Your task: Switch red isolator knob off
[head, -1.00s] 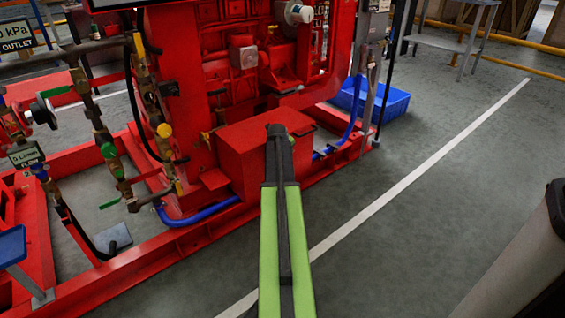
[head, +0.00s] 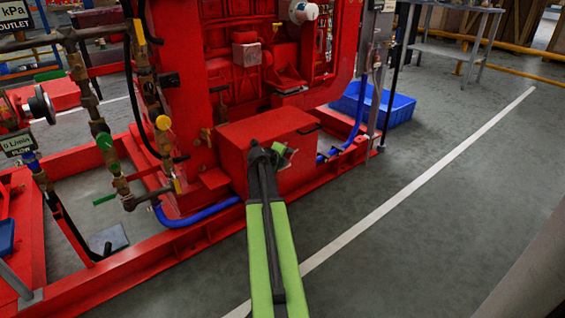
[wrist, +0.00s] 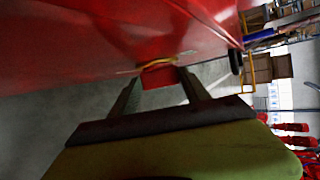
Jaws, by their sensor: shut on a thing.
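The red isolator knob (wrist: 158,77) shows in the wrist view as a small red block with a yellow curved edge above it, beside a large red surface. My gripper (wrist: 160,84) is shut on it, with one finger on each side. In the head view my gripper (head: 284,155) is at the side of the red box (head: 262,131) on the pumpset base. The knob cannot be made out in the head view, where my gripper covers that spot.
The red pumpset frame (head: 185,238) with its pipes and valves stands at left. A blue hose (head: 204,214) runs along the base. A blue crate (head: 398,108) lies behind on the floor. The grey floor (head: 440,215) at right is clear.

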